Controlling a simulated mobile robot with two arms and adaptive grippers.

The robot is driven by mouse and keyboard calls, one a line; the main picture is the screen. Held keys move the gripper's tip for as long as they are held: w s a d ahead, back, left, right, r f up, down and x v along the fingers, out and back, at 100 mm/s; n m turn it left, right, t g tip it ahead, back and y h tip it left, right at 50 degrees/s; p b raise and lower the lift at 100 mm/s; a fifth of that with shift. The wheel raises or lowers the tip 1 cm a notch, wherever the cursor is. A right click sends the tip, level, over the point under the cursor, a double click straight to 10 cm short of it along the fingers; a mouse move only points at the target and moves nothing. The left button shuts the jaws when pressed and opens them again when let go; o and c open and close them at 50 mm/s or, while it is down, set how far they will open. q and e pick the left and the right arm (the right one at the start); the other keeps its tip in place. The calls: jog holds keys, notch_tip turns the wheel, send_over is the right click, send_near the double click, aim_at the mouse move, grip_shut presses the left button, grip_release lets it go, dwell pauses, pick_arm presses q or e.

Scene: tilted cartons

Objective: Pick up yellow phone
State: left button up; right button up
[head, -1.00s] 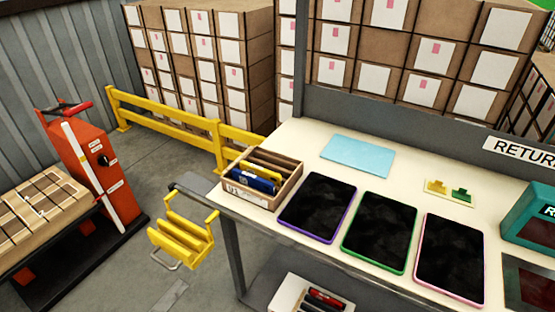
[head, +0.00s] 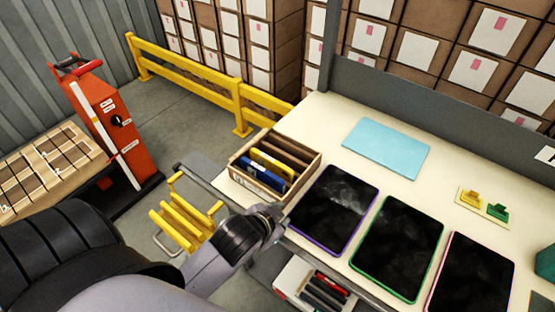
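The yellow phone (head: 273,164) stands on edge in a slot of the wooden box (head: 312,172), which sits at the left end of the white table. Only its upper edge and part of its face show. A blue phone (head: 261,173) stands in front of it in the same box. My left arm comes in from the lower left, and its dark joint and grey link reach close to the front of the box. No gripper fingers can be made out. My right gripper is not in view.
Purple- (head: 334,210), green- (head: 397,247) and pink-framed (head: 470,280) tablets lie right of the box. A light blue sheet (head: 387,148) lies behind them. A yellow rack (head: 187,222) hangs left of the table. A white bin (head: 312,287) stands below.

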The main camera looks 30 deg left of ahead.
pick_arm(q)
jog(key=w+d+r+m+t+h, duration=0.25)
jog(key=w+r+m+t, duration=0.3)
jog(key=w+r, duration=0.4)
jog(key=w+d+r+m+t+h, duration=0.2)
jog(key=w+d+r+m+t, duration=0.3)
jog(key=r, duration=0.7)
jog(key=s+d+r+m+g+h, duration=0.2)
jog(key=d+r+m+g+h, duration=0.45)
jog(key=m, duration=0.65)
jog(key=s+d+r+m+g+h, duration=0.1)
jog(key=d+r+m+g+h, duration=0.15)
jog(key=d+m+h, duration=0.6)
jog(key=m+g+y+p, duration=0.3)
jog(key=m+g+y, duration=0.7)
jog(key=m+y, duration=0.85)
send_over(271, 159)
jog(key=f, duration=2.3)
jog(key=shift+s+d, duration=0.1)
jog(key=shift+s, duration=0.1)
notch_tip(271, 159, down, 5)
jog(key=shift+w+p, duration=0.15)
jog(key=shift+p, duration=1)
jog(key=shift+f, duration=0.2)
